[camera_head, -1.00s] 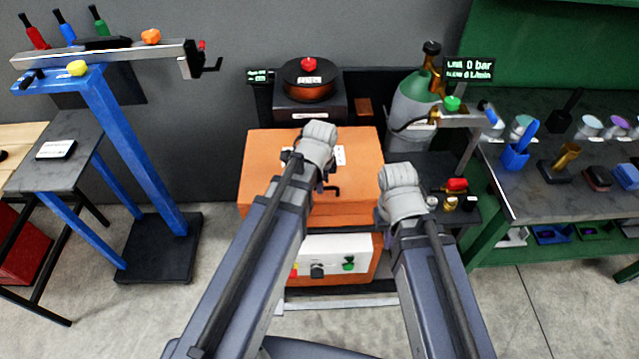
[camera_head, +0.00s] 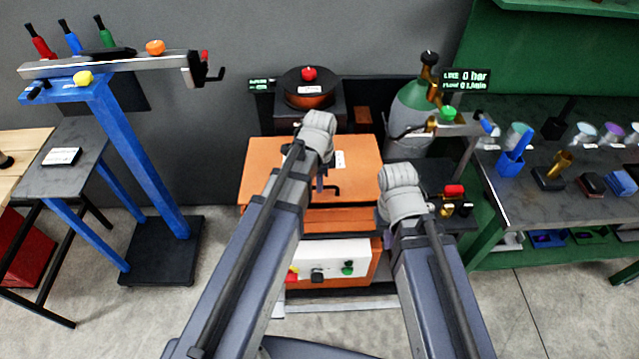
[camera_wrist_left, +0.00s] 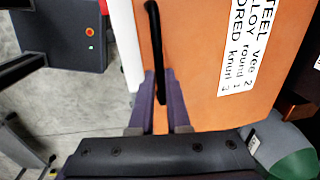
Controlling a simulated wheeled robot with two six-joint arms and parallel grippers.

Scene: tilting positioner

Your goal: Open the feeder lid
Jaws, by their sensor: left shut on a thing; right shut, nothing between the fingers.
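The feeder is an orange box, and its lid (camera_head: 262,170) is the flat orange top with a white label. A black bar handle (camera_wrist_left: 153,25) stands at the lid's front part. My left gripper (camera_wrist_left: 160,82) has its two fingers on either side of this handle and is shut on it; it also shows above the lid in the head view (camera_head: 321,182). The lid looks slightly raised at its front edge. My right gripper (camera_head: 386,232) is at the box's right front corner, mostly hidden behind its wrist, shut and empty.
A white control panel (camera_head: 330,262) with knobs sits below the lid. A gas cylinder (camera_head: 408,115) and a green bench (camera_head: 520,205) are on the right. A blue stand (camera_head: 140,150) is on the left.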

